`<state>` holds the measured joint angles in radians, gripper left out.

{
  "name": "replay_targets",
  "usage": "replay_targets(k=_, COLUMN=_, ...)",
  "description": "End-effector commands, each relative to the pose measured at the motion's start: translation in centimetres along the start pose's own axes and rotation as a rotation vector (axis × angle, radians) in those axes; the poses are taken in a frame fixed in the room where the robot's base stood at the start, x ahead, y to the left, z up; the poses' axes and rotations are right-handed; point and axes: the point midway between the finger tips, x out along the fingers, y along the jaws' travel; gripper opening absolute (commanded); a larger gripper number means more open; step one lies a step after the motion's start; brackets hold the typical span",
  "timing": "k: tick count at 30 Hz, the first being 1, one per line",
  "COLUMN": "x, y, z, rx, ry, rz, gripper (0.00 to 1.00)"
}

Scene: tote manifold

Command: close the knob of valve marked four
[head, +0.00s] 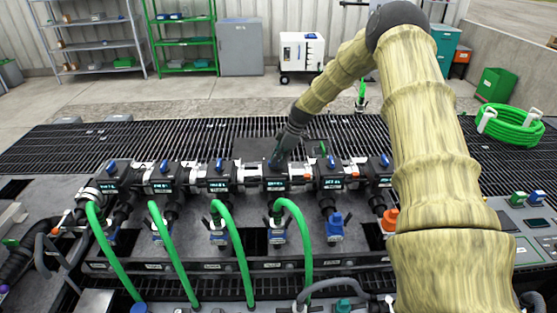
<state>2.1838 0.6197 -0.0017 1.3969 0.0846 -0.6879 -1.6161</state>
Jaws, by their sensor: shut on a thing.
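A row of dark valve bodies with small lit labels runs across the manifold (200,266). The label text is too small to read surely. My gripper (277,161) reaches down from the upper right onto the top of the fourth valve from the left (275,185). It is shut on that valve's knob, which it mostly hides, so I cannot tell how the knob is turned. Blue knobs show on the first (111,165), second (164,166), third (219,165), fifth (331,161) and sixth (384,160) valves.
Green hoses (237,262) arch from the left valves toward the front. The fifth outlet has a blue fitting (335,226), the sixth an orange one (390,219). My arm covers the right end. Dark grating (100,145) lies open behind; a coiled green hose (513,126) is at right.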

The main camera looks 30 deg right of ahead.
Motion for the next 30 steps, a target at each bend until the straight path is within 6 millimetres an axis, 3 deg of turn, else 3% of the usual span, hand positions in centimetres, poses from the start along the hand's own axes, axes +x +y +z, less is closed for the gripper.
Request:
replay_targets(k=11, x=-0.02, y=-0.08, z=-0.01, rx=0.102, ry=0.001, rz=0.045, gripper=0.00)
replay_targets(k=30, x=-0.04, y=-0.64, z=-0.34, rx=0.633, ry=0.000, rz=0.267, gripper=0.00)
